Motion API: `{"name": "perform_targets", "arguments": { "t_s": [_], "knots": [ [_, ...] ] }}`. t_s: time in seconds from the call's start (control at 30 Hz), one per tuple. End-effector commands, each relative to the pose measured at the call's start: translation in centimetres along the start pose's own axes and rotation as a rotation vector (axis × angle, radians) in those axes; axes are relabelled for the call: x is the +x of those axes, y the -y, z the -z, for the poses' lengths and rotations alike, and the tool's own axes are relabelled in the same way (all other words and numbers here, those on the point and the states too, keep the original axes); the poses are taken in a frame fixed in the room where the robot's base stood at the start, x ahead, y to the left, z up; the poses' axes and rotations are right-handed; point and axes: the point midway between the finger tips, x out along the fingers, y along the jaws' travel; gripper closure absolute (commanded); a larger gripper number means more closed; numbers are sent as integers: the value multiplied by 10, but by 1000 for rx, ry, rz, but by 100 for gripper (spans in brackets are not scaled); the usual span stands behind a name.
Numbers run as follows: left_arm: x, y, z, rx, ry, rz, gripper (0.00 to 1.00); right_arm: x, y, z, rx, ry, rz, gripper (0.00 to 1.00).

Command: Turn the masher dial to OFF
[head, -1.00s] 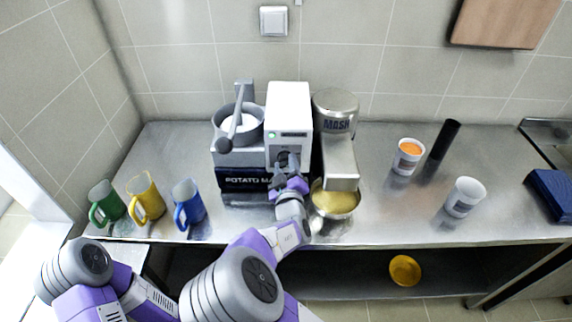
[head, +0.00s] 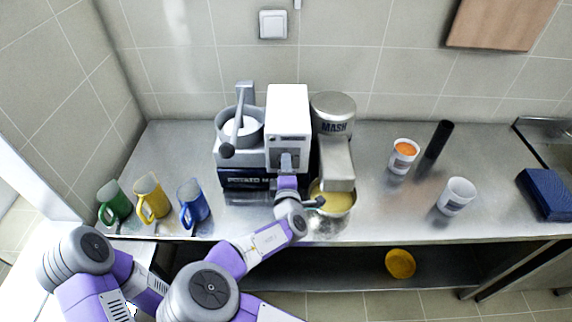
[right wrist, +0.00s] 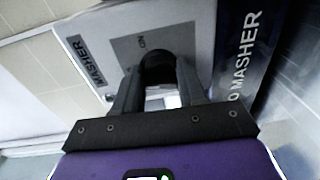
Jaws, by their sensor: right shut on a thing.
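The potato masher (head: 288,105) is a white and grey machine with a dark base, standing at the back of the steel counter. Its dark round dial (right wrist: 157,66) is on the front panel, with a small "ON" mark beside it in the right wrist view. My right gripper (right wrist: 160,80) is shut on the dial, one finger on each side. In the head view the right gripper (head: 287,163) covers the dial, so its pointer cannot be read. A "MASHER" label (right wrist: 87,62) is on the panel. My left gripper is out of view.
A silver "MASH" canister (head: 334,110) and a bowl of yellow mash (head: 336,200) stand close on the right. Green (head: 115,203), yellow (head: 152,198) and blue (head: 193,203) mugs are at left. White cups (head: 404,155) and a black cylinder (head: 437,140) are at right.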

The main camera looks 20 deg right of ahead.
Motion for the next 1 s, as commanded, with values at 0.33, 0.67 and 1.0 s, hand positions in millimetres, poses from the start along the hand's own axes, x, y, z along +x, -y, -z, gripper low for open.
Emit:
{"name": "perform_targets", "arguments": {
  "t_s": [0.33, 0.67, 1.0],
  "knots": [
    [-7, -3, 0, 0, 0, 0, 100, 1, -5, 1, -170, 10, -3, 89],
    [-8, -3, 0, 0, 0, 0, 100, 1, -5, 1, -214, 13, -2, 90],
    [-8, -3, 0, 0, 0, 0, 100, 1, -6, 1, -213, 13, -3, 54]
  ]
}}
